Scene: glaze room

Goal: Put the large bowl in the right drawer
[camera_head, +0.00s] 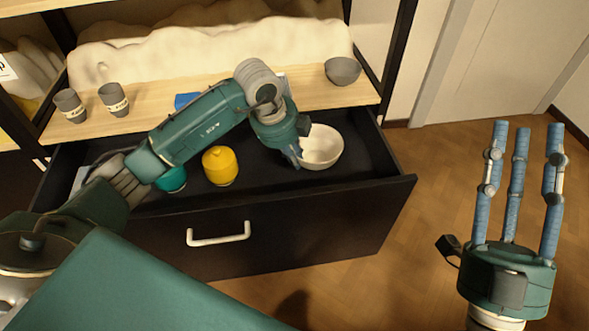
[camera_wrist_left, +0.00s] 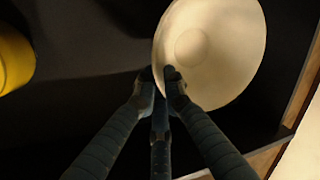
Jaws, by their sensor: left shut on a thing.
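A white bowl (camera_head: 323,147) is inside the right part of an open black drawer (camera_head: 340,222). It also fills the upper right of the left wrist view (camera_wrist_left: 222,45). My left gripper (camera_head: 297,158) reaches down into the drawer and is shut on the bowl's near left rim. The fingertips pinch that rim in the left wrist view (camera_wrist_left: 160,82). I cannot tell whether the bowl touches the drawer floor. My right gripper (camera_head: 524,140) is at the right, fingers spread upward, open and empty, away from the drawer.
In the drawer, a yellow pot (camera_head: 220,166) and a teal pot (camera_head: 172,180) stand left of the bowl. On the wooden shelf (camera_head: 230,92) behind are two grey cups (camera_head: 114,99), a blue item (camera_head: 186,101) and a grey bowl (camera_head: 343,70). Open floor lies to the right.

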